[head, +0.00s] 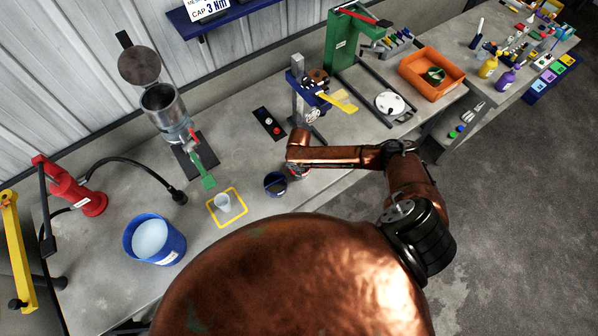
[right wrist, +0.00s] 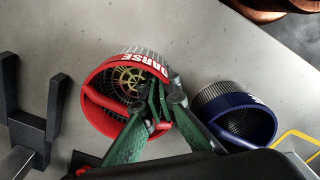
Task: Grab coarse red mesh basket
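The coarse red mesh basket (right wrist: 90,103) stands on the grey bench in the right wrist view. It has a red rim with white lettering and a red handle band. In the head view only a bit of red shows under my right wrist. My right gripper (right wrist: 158,100) has its green fingers at the basket's right side, tips close together with the red rim and handle end between them. They look shut on it; the exact contact is partly hidden by the fingers. My left gripper is not in view.
A blue mesh basket (right wrist: 235,112) stands close to the right of the red one; it also shows in the head view (head: 275,183). A black bracket (right wrist: 35,125) is at the left.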

